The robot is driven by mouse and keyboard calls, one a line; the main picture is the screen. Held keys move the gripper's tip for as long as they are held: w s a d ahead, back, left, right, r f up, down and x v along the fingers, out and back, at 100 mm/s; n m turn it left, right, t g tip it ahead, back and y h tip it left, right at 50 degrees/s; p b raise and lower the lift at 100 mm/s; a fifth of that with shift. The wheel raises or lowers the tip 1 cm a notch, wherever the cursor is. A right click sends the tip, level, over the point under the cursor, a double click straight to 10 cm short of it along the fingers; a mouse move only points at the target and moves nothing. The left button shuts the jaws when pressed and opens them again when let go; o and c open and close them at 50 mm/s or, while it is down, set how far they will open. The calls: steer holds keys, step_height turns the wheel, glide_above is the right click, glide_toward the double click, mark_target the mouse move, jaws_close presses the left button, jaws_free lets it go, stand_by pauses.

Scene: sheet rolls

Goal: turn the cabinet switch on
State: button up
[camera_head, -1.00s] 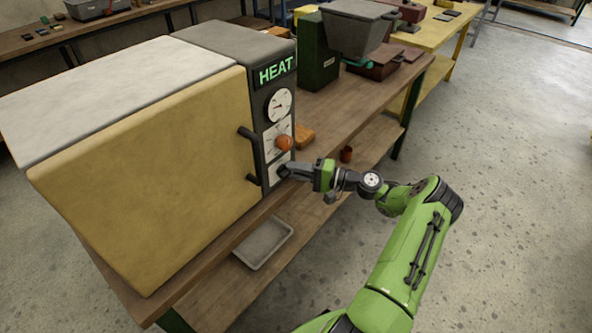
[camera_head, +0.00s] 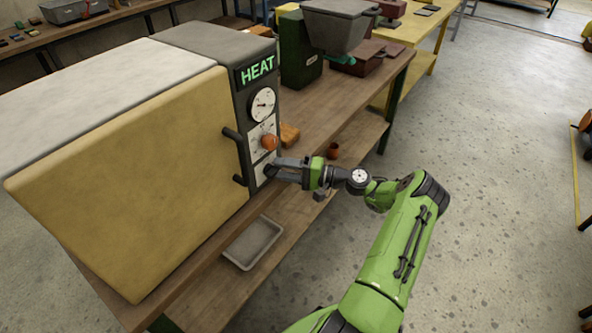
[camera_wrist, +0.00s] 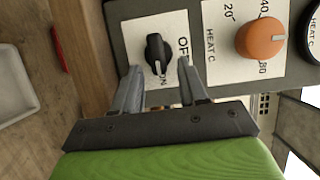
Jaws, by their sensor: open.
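The cabinet (camera_head: 115,165) is a large cream and grey box with a lit HEAT sign. Its black switch knob (camera_wrist: 158,52) sits on a white plate with an OFF label and a partly hidden ON label in the wrist view. The knob's long side runs up and down in that view, with a pale mark near its lower end. My gripper (camera_wrist: 160,68) is open, with one fingertip on each side of the knob's lower part. I cannot tell whether they touch it. In the head view my gripper (camera_head: 272,169) is at the panel's low end and hides the switch.
An orange dial (camera_wrist: 261,39) is beside the switch, with a gauge (camera_head: 263,104) above it. Two dark handles (camera_head: 231,134) stick out from the cabinet door's edge. A grey tray (camera_head: 253,242) lies on the lower shelf. Open floor is on the right.

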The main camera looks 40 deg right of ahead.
steer(key=v, duration=1.5)
steer(key=shift+s, duration=0.15)
steer(key=shift+d, duration=0.1)
